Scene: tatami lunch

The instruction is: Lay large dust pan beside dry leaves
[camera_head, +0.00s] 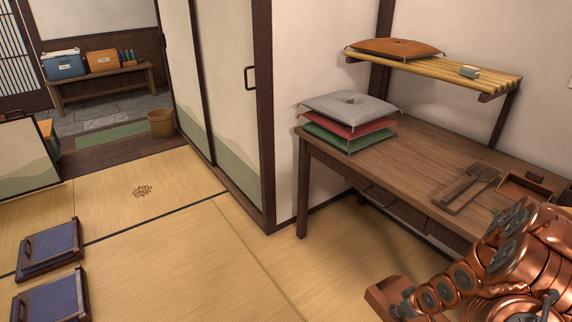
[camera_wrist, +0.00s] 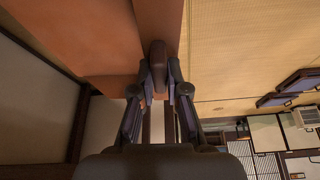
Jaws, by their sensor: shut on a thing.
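The large dust pan (camera_wrist: 75,40) is a broad orange-brown piece with a darker handle, filling the upper left of the wrist view. My gripper (camera_wrist: 159,88) is shut on its handle (camera_wrist: 158,62). In the head view, a reddish-brown part, probably the pan (camera_head: 382,298), juts out at the bottom right beside my arm; my fingers are not clear there. The dry leaves (camera_head: 142,190) form a small brown patch on the tatami at the left, well away from the pan.
A wooden desk (camera_head: 430,160) at the right bears stacked cushions (camera_head: 350,104), a wooden frame-like tool (camera_head: 467,188) and a tray-like box (camera_head: 527,190). Blue-seated floor chairs (camera_head: 50,247) stand at the left. Tatami (camera_head: 190,260) between is clear. A basket (camera_head: 160,123) stands farther back.

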